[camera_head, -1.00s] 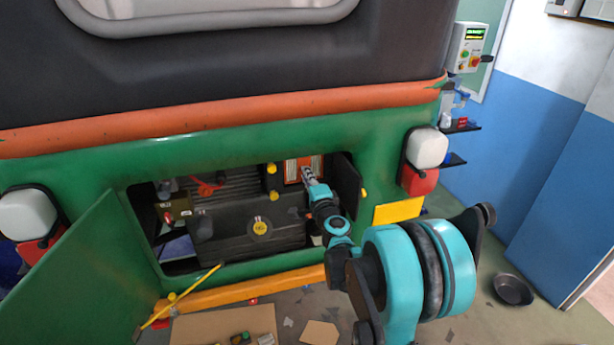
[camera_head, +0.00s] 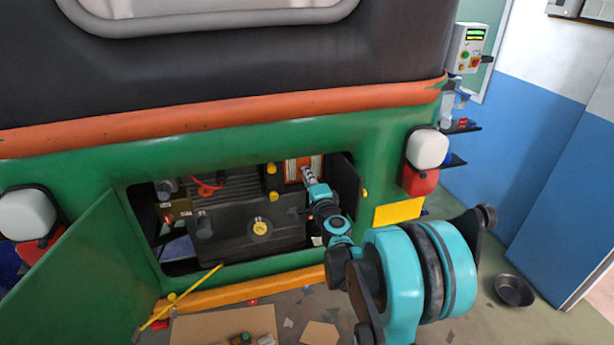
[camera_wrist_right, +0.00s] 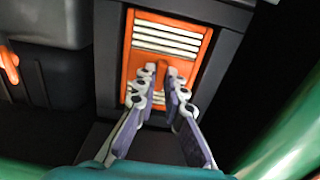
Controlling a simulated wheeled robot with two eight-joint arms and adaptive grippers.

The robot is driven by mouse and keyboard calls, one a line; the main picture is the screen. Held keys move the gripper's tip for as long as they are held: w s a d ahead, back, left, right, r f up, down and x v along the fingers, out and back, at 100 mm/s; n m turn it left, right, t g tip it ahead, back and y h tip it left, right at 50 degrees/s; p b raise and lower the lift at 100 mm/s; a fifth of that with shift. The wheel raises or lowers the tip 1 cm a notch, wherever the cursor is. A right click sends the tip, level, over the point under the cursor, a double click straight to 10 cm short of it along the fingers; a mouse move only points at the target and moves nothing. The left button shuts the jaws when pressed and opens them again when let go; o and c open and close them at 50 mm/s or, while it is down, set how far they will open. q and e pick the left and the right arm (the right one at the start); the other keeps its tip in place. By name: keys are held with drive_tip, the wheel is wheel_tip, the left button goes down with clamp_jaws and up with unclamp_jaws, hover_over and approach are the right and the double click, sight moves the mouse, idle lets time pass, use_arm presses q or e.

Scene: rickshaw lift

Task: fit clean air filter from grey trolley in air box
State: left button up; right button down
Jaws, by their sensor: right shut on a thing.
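The air filter (camera_wrist_right: 168,42) has an orange frame with white pleats. It sits in the opening of the dark air box (camera_wrist_right: 108,60) inside the engine bay; how deep it is seated I cannot tell. In the head view the filter (camera_head: 292,170) shows at the right end of the bay, partly behind my gripper. My right gripper (camera_wrist_right: 161,76) is shut on the filter's orange tab, and it also shows in the head view (camera_head: 307,174). My left gripper is in neither view. The grey trolley is not in view.
The bay lies in the green rear panel (camera_head: 230,148), with an open green door (camera_head: 90,270) at left and a dark flap (camera_head: 346,178) at right. A yellow rod (camera_head: 190,292) leans at lower left. A black pan (camera_head: 514,290) lies on the floor at right.

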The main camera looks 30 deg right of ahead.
drive_tip(key=shift+w+d, duration=0.1)
drive_tip(key=shift+w, duration=0.35)
idle(0.9)
drive_tip(key=c, duration=1.5)
unclamp_jaws()
drive_tip(key=shift+c, duration=0.2)
drive_tip(key=shift+c, duration=0.7)
drive_tip(key=v, duration=0.8)
